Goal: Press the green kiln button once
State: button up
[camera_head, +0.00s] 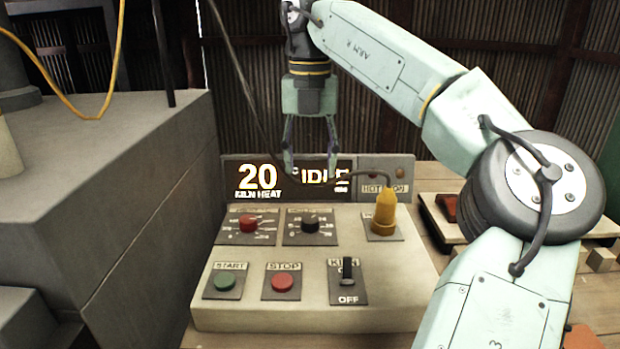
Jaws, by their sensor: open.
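The green button (225,281) sits under a START label at the lower left of a cream control panel (300,318). The red STOP button (283,282) is to its right. A display (285,178) at the panel's back reads 20, KILN HEAT and IDLE. My gripper (311,172) points down with its fingers apart and empty, in front of the display in the picture. It is above and to the right of the green button, apart from it. How far it is from the display in depth I cannot tell.
The panel also has a red knob (248,224), a black knob (310,225), a kiln switch (347,272) and a yellow plug (383,215) with a cable. A grey block (120,200) stands close on the left. A wooden table (590,290) lies on the right.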

aim_at(223, 282)
jog(key=k+l, duration=0.3)
jog(key=k, duration=0.15)
jog(key=k+l, duration=0.3)
jog(key=k, duration=0.15)
